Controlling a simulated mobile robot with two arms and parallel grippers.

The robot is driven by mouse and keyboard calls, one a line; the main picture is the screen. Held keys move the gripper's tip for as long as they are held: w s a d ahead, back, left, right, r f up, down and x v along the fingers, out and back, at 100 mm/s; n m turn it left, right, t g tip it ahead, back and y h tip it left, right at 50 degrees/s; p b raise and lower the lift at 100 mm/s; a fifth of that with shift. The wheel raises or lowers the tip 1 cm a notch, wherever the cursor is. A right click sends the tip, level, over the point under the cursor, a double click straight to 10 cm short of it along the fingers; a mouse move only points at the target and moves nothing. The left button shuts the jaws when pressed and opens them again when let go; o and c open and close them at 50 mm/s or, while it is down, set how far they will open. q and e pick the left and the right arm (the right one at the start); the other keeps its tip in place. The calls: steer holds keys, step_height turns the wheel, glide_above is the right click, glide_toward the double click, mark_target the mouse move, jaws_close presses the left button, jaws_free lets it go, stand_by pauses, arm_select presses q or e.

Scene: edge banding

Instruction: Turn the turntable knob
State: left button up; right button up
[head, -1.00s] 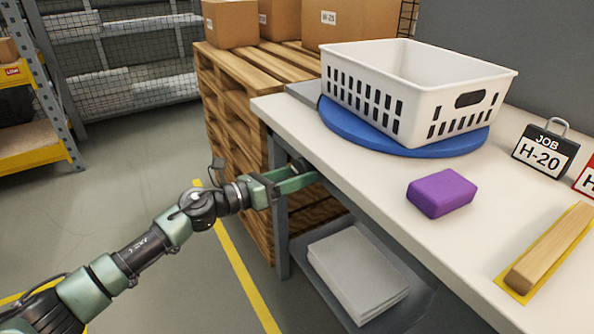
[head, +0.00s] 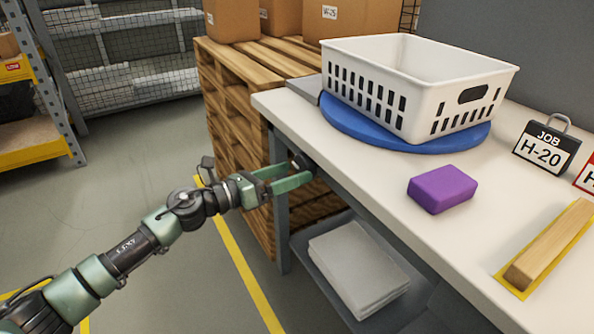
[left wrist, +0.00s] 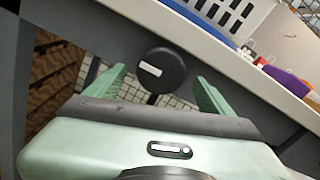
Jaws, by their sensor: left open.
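The turntable knob (left wrist: 161,70) is a round black knob with a white mark, below the table edge in the left wrist view. In the head view it is a small dark shape (head: 299,162) under the table's edge, partly hidden by my fingers. My left gripper (head: 296,175) is open, its two green fingers pointing at the knob. In the left wrist view the fingers (left wrist: 160,82) stand to either side of the knob, with gaps; I cannot tell any contact. The blue turntable (head: 405,133) is on the table with a white basket (head: 385,108) on it. My right gripper is not in view.
A purple block (head: 442,189), a wooden strip (head: 550,247) on a yellow-edged patch and a JOB H-20 sign (head: 547,149) are on the white table (head: 380,190). A table leg (head: 280,220) stands close to my gripper. A wooden pallet stack (head: 235,130) is behind.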

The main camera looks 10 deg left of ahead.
arm_select(q)
steer(key=v, duration=0.5)
steer(key=shift+s+a, duration=0.15)
steer(key=shift+s, duration=0.05)
